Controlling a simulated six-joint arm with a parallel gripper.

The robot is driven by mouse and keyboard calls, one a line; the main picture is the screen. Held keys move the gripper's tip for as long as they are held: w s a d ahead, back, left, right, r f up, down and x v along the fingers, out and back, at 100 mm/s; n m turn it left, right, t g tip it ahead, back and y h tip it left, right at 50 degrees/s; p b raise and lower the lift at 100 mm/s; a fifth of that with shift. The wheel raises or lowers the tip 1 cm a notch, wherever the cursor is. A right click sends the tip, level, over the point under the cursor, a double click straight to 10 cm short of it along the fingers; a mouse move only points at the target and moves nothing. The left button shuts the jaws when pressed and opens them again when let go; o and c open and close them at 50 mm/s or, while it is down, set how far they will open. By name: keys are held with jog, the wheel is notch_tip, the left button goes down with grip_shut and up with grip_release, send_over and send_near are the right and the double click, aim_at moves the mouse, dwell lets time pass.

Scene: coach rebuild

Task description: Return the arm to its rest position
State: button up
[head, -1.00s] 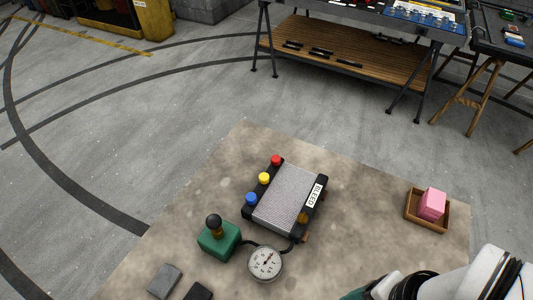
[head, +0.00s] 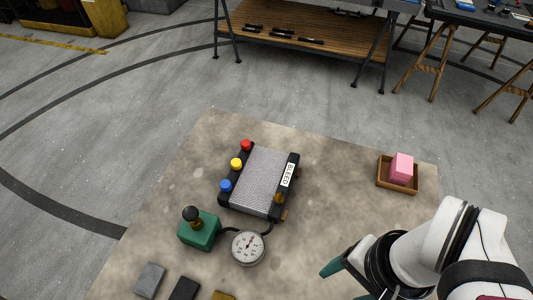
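My gripper (head: 345,280) shows at the lower right, at the end of my white and black arm.
A green block with a black knob (head: 199,230) stands left of the gauge. A wooden tray (head: 397,189) holds a pink block (head: 401,168). Grey (head: 150,280) and black (head: 184,289) blocks lie at the front of the mat (head: 330,160). A workbench (head: 300,40) stands behind.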

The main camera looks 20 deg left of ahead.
jog(key=shift+w+a+r, duration=0.1)
jog(key=shift+c, duration=1.2)
jog(key=w+a+n, duration=0.1)
jog(key=w+a+r+n, duration=0.1)
jog(key=w, duration=0.1)
jog(key=w+a+r, duration=0.1)
jog(key=shift+w+a+n+h, duration=0.3)
jog(key=shift+w+a+n, duration=0.05)
jog(key=shift+a+n, duration=0.05)
jog(key=c, duration=0.5)
jog(key=w+a+n, duration=0.1)
jog(key=a, duration=0.2)
jog(key=w+a+n, duration=0.1)
jog(key=w+a, duration=0.1)
jog(key=a, duration=0.1)
jog(key=w+a+r+n, duration=0.1)
jog(key=a, duration=0.3)
jog(key=shift+w+n+h, duration=0.3)
jog(key=shift+w+n, duration=0.05)
jog(key=shift+n, duration=0.05)
grip_shut()
jog(key=s+a+f+n, duration=0.2)
jog(key=a+n, duration=0.1)
jog(key=a, duration=0.6)
jog(key=s+a+f+n, duration=0.1)
jog(key=a+n, duration=0.1)
jog(key=a, duration=0.7)
jog(key=shift+h, duration=0.3)
jog(key=shift+f, duration=3.25)
